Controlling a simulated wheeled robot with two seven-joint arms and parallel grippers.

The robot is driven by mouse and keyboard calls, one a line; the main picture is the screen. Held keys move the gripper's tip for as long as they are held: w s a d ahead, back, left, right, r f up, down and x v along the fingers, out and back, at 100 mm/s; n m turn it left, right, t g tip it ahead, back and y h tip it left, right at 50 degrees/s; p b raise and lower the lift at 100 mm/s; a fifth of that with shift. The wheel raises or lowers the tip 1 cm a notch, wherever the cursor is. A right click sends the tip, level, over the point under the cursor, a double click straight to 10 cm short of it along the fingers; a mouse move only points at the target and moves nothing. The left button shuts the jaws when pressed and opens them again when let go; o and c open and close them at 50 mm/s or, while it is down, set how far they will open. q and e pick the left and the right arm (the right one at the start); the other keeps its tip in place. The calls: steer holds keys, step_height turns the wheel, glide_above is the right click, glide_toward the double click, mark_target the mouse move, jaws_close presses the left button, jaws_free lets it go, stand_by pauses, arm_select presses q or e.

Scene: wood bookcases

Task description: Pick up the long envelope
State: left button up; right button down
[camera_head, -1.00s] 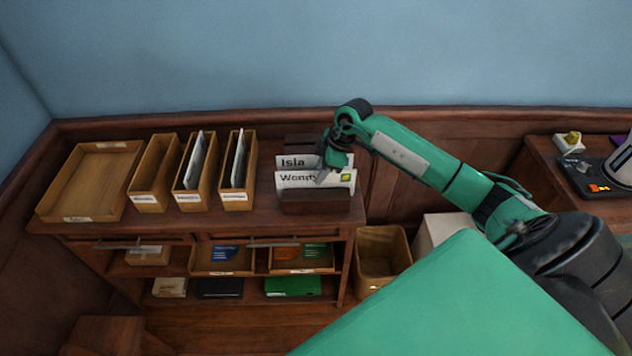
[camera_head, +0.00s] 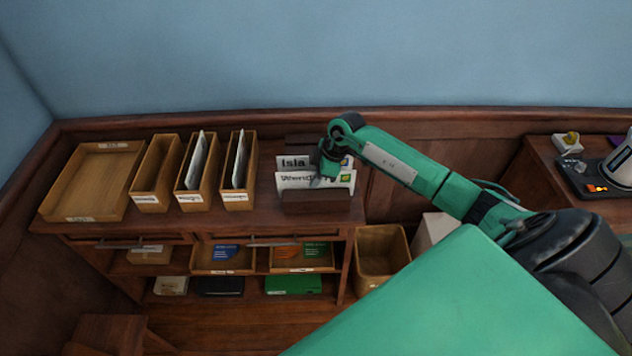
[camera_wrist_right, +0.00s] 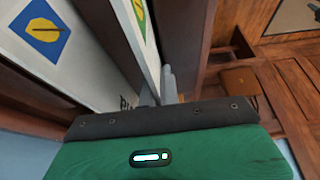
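Two white envelopes stand upright in a dark wooden holder (camera_head: 316,203) on the cabinet. The front envelope (camera_head: 293,181) reaches almost across the holder, with a green and yellow mark at its right; the rear envelope, marked "Isla" (camera_head: 292,161), stands behind it. My right gripper (camera_head: 317,181) is at the front envelope's upper edge and hides part of it. In the right wrist view, the fingers (camera_wrist_right: 158,92) are close together, with the edge of an envelope (camera_wrist_right: 146,45) running down between them. Whether they press on it is unclear. My left gripper is not in view.
Narrow wooden file boxes (camera_head: 237,193) and a shallow tray (camera_head: 100,160) stand left of the holder. A wooden bin (camera_head: 382,282) is on the floor at the cabinet's right. A side desk (camera_head: 545,165) is at far right.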

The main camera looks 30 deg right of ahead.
steer(key=shift+r, duration=0.1)
step_height(320, 180, up, 20)
steer(key=b, duration=0.4)
stand_by(0.8)
